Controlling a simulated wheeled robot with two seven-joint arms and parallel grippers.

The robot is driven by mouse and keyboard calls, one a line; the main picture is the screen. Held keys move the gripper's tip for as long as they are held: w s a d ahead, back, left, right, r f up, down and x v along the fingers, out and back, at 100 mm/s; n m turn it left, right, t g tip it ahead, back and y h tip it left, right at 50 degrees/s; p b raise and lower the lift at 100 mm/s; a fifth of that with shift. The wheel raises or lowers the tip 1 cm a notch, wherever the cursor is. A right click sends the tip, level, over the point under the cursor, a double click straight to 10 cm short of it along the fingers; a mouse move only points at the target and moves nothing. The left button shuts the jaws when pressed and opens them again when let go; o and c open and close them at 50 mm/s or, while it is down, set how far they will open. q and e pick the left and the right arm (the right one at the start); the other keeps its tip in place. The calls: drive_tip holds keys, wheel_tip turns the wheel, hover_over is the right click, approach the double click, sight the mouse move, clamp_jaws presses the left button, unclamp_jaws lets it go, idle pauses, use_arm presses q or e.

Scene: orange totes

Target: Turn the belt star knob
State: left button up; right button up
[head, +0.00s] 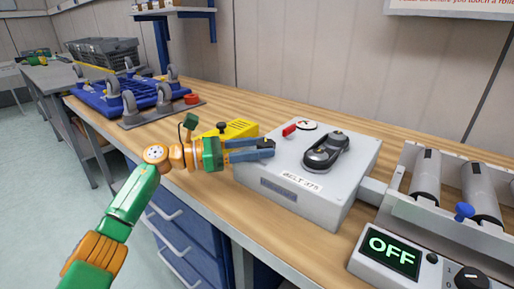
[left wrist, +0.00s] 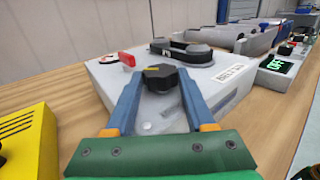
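The belt star knob (left wrist: 160,77) is a dark, lobed knob with a small yellow mark, on the near side of a grey belt box (head: 296,189) labelled "BELT 375". In the head view the knob is mostly hidden at my fingertips. My left gripper (head: 266,148) has its two blue fingers at the box, one on each side of the knob. In the left wrist view the knob fills most of the gap between the fingertips (left wrist: 160,82); I cannot tell whether they press on it. My right gripper is not in view.
The box top carries a black belt cover (head: 326,152) and a red lever (head: 289,130). A yellow block (head: 241,129) stands close behind my left gripper. A roller conveyor with an "OFF" display (head: 391,255) is at right. Blue caster frames (head: 130,98) lie at left.

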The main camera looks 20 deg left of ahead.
use_arm(q)
drive_tip(key=o, duration=0.4)
drive_tip(key=shift+w+d, duration=0.1)
drive_tip(key=shift+d, duration=0.05)
drive_tip(key=b+v, duration=0.2)
drive_tip(key=v, duration=0.4)
drive_tip(key=shift+a+f, duration=0.15)
drive_tip(key=shift+a, duration=0.2)
drive_tip(key=shift+s+a, duration=0.2)
drive_tip(key=shift+s, duration=0.1)
